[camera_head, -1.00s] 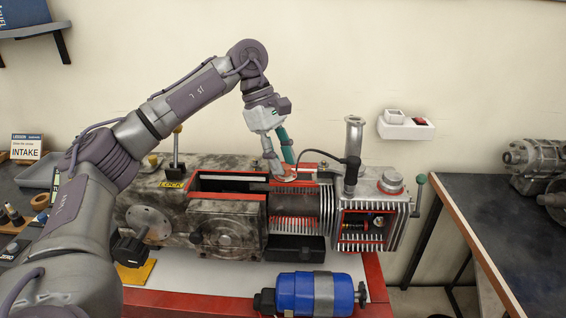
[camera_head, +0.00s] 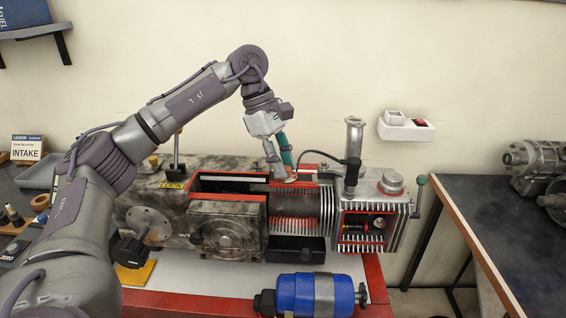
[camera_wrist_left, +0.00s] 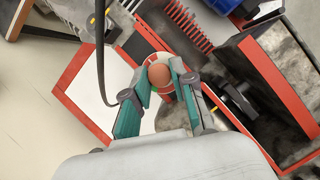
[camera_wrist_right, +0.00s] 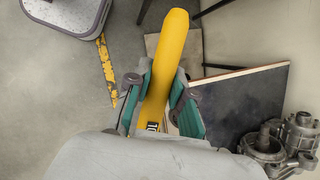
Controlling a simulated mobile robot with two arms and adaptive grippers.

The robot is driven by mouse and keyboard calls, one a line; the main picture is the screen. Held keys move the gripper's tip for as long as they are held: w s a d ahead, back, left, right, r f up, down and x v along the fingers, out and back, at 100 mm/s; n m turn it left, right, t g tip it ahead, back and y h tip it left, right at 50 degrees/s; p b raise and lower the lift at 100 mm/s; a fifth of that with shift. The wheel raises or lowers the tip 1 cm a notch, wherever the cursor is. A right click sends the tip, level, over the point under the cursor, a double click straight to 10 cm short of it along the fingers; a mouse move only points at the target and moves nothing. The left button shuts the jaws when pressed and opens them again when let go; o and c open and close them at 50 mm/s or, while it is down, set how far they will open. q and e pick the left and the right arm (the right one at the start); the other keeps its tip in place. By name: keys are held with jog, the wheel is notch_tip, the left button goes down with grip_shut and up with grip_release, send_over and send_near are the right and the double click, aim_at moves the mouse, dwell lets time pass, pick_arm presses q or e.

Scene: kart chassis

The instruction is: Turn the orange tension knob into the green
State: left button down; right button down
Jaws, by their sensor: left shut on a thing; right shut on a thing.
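The orange knob (camera_wrist_left: 159,75) is round and sits between the fingertips of my left gripper (camera_wrist_left: 157,88) in the left wrist view. That gripper is shut on it, with one teal finger on each side. Part of a round red-and-white face (camera_wrist_left: 166,54) shows around the knob; I cannot make out a green zone or a pointer. In the head view my left gripper (camera_head: 279,170) reaches down onto the top of the grey engine (camera_head: 227,232), where its fingers mostly hide the knob. My right gripper (camera_wrist_right: 157,105) is shut on a yellow, rounded, handle-like thing (camera_wrist_right: 165,60).
A black cable (camera_head: 333,158) arches close to the right of the left fingers, beside an upright metal pipe (camera_head: 354,142). A blue cylinder (camera_head: 315,293) lies in front of the engine. A dark bench (camera_head: 490,225) stands at the right.

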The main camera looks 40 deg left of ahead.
pick_arm(q)
jog(key=n+t, duration=0.1)
jog(key=n, duration=0.1)
jog(key=n+t, duration=0.1)
jog(key=n, duration=0.1)
jog(key=shift+s+n+y, duration=0.1)
jog(key=shift+n+y, duration=0.2)
pick_arm(e)
jog(key=shift+f, duration=0.2)
pick_arm(q)
jog(key=n, duration=0.2)
jog(key=n+t+y, duration=0.1)
jog(key=n, duration=0.1)
jog(key=shift+s+d+r, duration=0.1)
jog(key=shift+d+r, duration=0.05)
jog(key=n+y, duration=0.1)
jog(key=n, duration=0.2)
jog(key=n+t+y, duration=0.1)
jog(key=n, duration=0.1)
jog(key=shift+d+n, duration=0.15)
jog(key=shift+n, duration=0.25)
pick_arm(e)
jog(key=shift+r, duration=0.15)
pick_arm(q)
jog(key=shift+n+y, duration=0.8)
jog(key=shift+n, duration=1.1)
pick_arm(e)
jog(key=shift+r, duration=0.15)
